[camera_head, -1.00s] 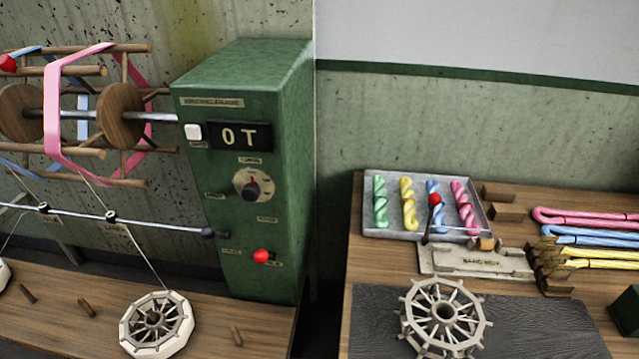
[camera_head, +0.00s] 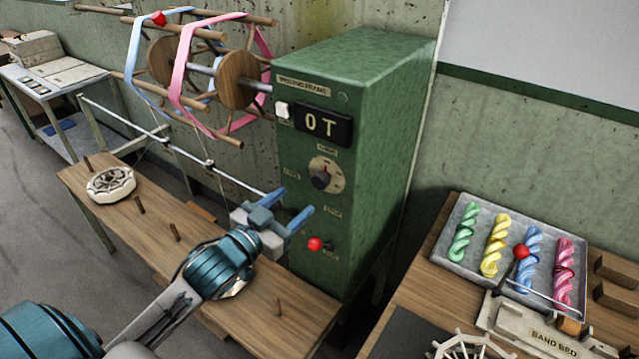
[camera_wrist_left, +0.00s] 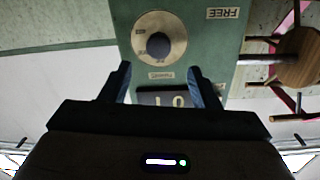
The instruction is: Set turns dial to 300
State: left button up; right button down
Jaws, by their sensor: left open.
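The turns dial (camera_head: 323,177) is a dark knob on a pale round plate on the front of the green winding-frame box (camera_head: 370,110). My left gripper (camera_head: 294,206) is open and empty, in front of the box, below and left of the dial in the head view. In the left wrist view the dial (camera_wrist_left: 158,46) appears inverted, ahead of and between the open fingers (camera_wrist_left: 160,82), apart from them. The dial's small markings are too small to read. My right gripper is not in view.
A red-knobbed lever (camera_head: 315,244) sits low on the box, and a white button (camera_head: 282,110) beside the display. The wooden reel (camera_head: 236,80) with pink and blue bands is left. A tray (camera_head: 450,252) of coloured skeins stands right. Pegs rise from the bench (camera_head: 150,235).

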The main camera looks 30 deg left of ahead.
aim_at(318, 183)
pick_arm(q)
jog(key=w, duration=0.2)
jog(key=w+d+p, duration=0.1)
jog(key=w, duration=0.4)
jog(key=shift+w+d, duration=0.2)
jog(key=shift+w, duration=0.15)
jog(key=shift+w+d, duration=0.1)
jog(key=shift+w, duration=0.25)
jog(key=shift+c, duration=0.5)
jog(key=c, duration=0.9)
